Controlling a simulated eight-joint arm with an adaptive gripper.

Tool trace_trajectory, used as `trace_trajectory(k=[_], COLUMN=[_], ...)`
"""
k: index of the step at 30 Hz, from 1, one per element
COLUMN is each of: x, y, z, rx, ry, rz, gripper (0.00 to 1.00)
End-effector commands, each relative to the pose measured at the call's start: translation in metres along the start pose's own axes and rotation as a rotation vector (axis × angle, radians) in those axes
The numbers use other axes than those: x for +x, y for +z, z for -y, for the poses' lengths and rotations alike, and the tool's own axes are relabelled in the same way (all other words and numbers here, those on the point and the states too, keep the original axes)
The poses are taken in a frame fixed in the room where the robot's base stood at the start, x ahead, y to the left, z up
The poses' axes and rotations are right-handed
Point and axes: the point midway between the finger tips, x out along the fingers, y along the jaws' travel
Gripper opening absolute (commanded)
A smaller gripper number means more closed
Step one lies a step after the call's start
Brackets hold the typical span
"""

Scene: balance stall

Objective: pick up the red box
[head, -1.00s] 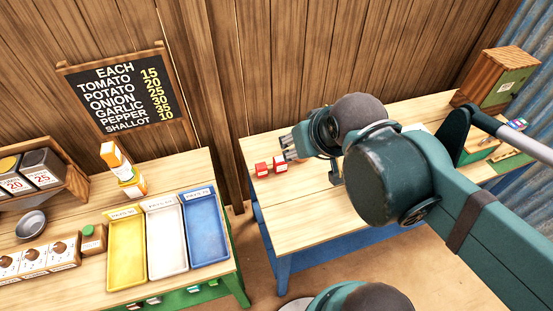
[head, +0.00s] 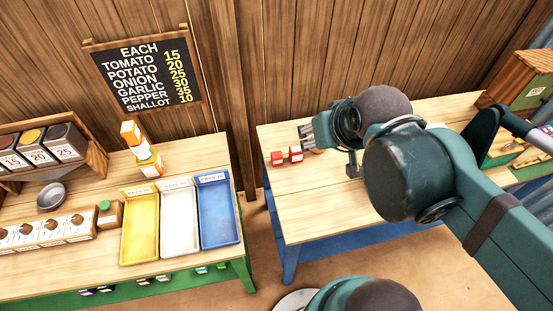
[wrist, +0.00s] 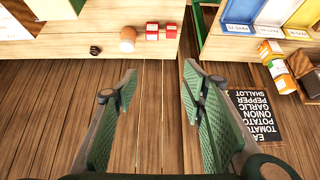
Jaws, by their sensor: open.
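My gripper (head: 306,135) is open and empty, apart from both boxes. In the wrist view its fingers (wrist: 158,85) are spread, with the wooden wall between them and the boxes beyond the tips.
An orange-brown round item (wrist: 128,38) and a small black item (wrist: 96,50) are close to the boxes. The left table holds yellow, white and blue trays (head: 220,222) and stacked cartons (head: 135,132). A price board (head: 145,72) hangs behind. The right table's front is clear.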

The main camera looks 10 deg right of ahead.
Motion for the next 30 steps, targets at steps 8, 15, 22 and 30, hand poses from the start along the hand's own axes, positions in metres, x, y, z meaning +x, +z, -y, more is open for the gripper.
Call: trace_trajectory(k=[8, 15, 22, 30], x=[0.001, 0.01, 0.029, 0.059], y=[-0.001, -0.006, -0.016, -0.029], z=[0.0, 0.001, 0.004, 0.007], rx=[0.005, 0.056, 0.169, 0.323], ry=[0.0, -0.001, 0.001, 0.014], rz=[0.002, 0.022, 0.067, 0.128], gripper=[0.41, 0.41, 0.41, 0.41])
